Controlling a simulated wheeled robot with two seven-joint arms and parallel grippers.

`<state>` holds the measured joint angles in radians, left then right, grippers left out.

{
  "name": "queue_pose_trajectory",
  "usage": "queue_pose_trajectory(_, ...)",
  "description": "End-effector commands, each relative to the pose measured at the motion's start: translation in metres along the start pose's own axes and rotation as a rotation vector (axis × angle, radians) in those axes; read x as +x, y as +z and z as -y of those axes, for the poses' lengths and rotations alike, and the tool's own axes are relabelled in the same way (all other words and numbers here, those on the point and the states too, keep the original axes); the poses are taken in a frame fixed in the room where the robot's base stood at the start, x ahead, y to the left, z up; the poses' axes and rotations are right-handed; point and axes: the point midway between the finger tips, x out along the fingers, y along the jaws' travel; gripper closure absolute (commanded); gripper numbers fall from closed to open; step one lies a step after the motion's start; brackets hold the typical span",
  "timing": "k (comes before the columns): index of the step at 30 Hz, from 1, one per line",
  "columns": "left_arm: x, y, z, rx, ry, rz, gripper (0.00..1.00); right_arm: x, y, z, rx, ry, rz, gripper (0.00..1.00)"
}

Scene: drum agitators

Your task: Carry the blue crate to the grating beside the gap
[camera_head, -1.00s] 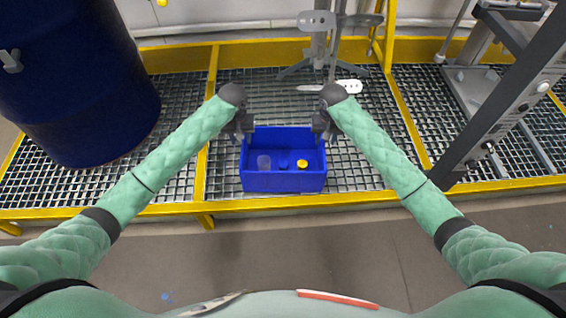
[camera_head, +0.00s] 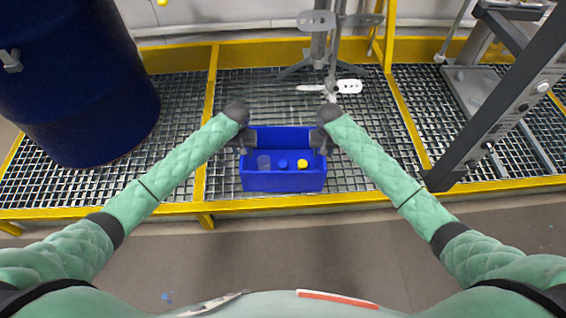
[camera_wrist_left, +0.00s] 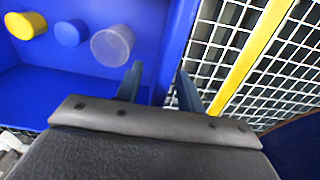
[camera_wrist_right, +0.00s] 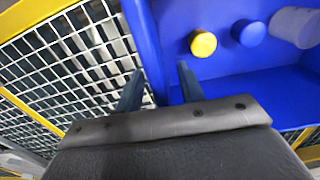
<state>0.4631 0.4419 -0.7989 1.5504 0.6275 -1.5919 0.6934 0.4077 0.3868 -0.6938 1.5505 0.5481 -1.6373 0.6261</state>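The blue crate (camera_head: 284,181) sits on the grating (camera_head: 345,180) of the middle bay, close to its front yellow edge. Inside it are a clear cup (camera_head: 264,163), a blue cap (camera_head: 283,163) and a yellow cap (camera_head: 302,163). My left gripper (camera_wrist_left: 160,82) is open, its fingers on either side of the crate's left wall, apart from each other. My right gripper (camera_wrist_right: 158,80) is open likewise around the right wall. In the head view both grippers are at the crate's ends. I cannot make out which place is the gap.
A large dark blue drum (camera_head: 75,85) stands on the grating at the left. Yellow beams (camera_head: 405,115) divide the bays. A metal stand (camera_head: 325,50) is behind the crate, and a grey frame (camera_head: 490,120) rises at the right. Grating behind the crate is partly clear.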

Motion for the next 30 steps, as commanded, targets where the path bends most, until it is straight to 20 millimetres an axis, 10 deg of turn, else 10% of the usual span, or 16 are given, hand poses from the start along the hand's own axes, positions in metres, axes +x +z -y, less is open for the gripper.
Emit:
queue_pose_trajectory(5, -0.0002, 0.0, -0.0001, 0.0, 0.0, 0.0, 0.64, -0.0001, 0.0001, 0.0002, 0.0, 0.0, 0.0, 0.64)
queue_pose_trajectory(11, -0.0004, -0.0001, -0.0001, 0.0, 0.0, 0.0, 1.0, -0.0002, 0.0, 0.0002, 0.0, 0.0, 0.0, 1.0)
queue_pose_trajectory(30, -0.009, -0.0005, -0.0001, 0.0, 0.0, -0.001, 1.0, -0.0087, -0.0003, 0.0002, 0.0, 0.0, -0.001, 1.0)
